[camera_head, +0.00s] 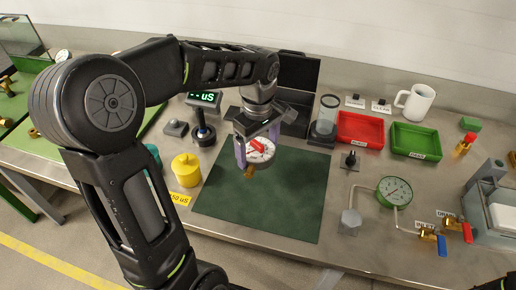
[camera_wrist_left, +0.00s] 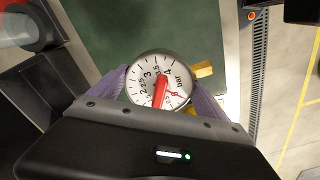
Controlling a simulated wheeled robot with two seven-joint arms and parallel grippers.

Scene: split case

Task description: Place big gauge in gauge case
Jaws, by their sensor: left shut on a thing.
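The big gauge (camera_head: 262,153) has a white round dial with a red mark across it and a brass stem. My left gripper (camera_head: 257,147) is shut on it, with lavender fingers on opposite sides of its rim. It hangs over the upper part of the green mat. In the left wrist view, the gauge dial (camera_wrist_left: 150,88) faces the camera between the fingers, and the brass stem (camera_wrist_left: 203,70) points right. The black gauge case (camera_head: 299,72) stands open behind the gripper, its lid raised; the arm hides part of its base. My right gripper is not in view.
The green mat (camera_head: 270,205) is clear below the gauge. A yellow pot (camera_head: 186,170) stands left of it. A glass-topped jar (camera_head: 326,118), red tray (camera_head: 360,129) and green tray (camera_head: 416,140) stand right of the case. A green-rimmed gauge (camera_head: 393,191) on pipework is farther right.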

